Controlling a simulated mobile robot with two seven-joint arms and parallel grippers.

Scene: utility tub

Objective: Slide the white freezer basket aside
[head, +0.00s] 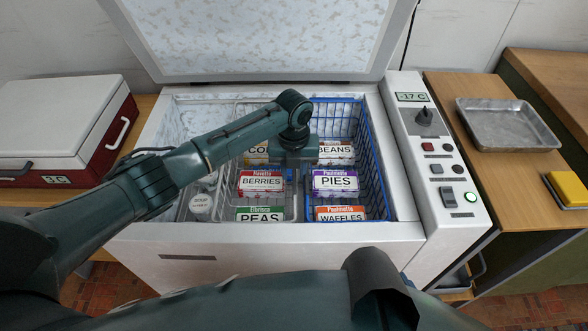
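The white freezer basket (291,203) is a wire basket in the left-middle of the open chest freezer (190,246) in the head view. It holds a box of berries (262,183), a box of peas (260,214) and another box partly covered by my arm. My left gripper (296,167) points down near the basket's right side, beside the blue basket. Its fingers are hidden under the wrist, so I cannot tell if they are open or touch the basket. My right gripper is not in view.
The blue wire basket (374,165) stands to the right with boxes of beans, pies and waffles. A soup tub (201,206) sits on the left in the frosted freezer. The lid (260,40) is open. A metal tray (507,125) and a cooler (60,120) flank the freezer.

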